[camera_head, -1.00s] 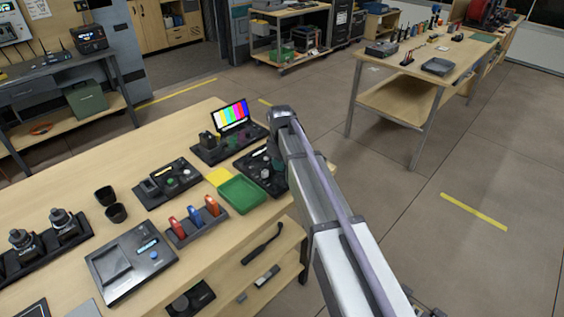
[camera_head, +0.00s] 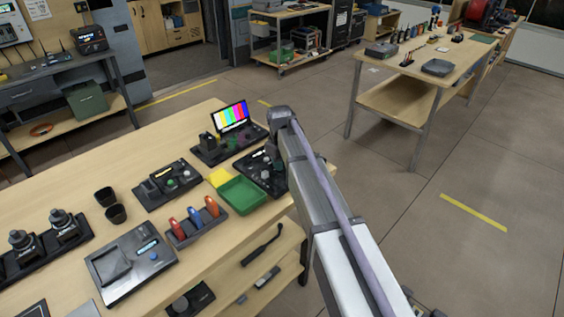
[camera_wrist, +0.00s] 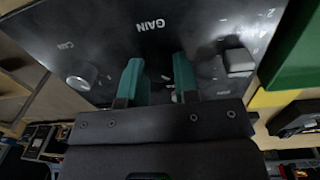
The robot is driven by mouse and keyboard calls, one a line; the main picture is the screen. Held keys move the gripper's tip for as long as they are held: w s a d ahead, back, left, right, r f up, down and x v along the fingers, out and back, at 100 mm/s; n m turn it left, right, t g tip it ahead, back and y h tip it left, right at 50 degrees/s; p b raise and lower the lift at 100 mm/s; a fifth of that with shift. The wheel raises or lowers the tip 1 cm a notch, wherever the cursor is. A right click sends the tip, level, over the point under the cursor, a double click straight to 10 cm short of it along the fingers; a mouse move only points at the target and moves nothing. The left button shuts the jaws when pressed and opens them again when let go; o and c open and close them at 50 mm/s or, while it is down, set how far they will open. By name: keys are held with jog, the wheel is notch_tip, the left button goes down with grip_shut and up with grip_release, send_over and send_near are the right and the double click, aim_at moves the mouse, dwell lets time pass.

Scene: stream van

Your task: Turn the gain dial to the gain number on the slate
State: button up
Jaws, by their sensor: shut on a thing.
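The black control panel (camera_wrist: 75,40) fills the upper wrist view, with the GAIN label upside down above my gripper. My gripper (camera_wrist: 158,72) has its two teal fingers around the gain dial (camera_wrist: 165,77); only a small pale part of the dial shows between them. Its pointer and setting are hidden. In the head view the panel (camera_head: 252,168) lies at the table's right end, partly behind my arm. The fingers are hidden there. I cannot make out the slate or its number.
On the panel, a silver knob (camera_wrist: 78,83) stands left of my fingers and a grey knob (camera_wrist: 238,60) right. A green tray (camera_head: 242,194) and yellow pad (camera_head: 219,177) lie close by. A colour-bar monitor (camera_head: 231,116) stands behind. Open floor lies right of the table.

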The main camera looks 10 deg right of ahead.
jog(key=shift+m, duration=1.3)
jog(key=o, duration=0.9)
jog(key=r+p, duration=1)
jog(key=shift+a+r+p, duration=0.2)
jog(key=shift+r+p, duration=0.2)
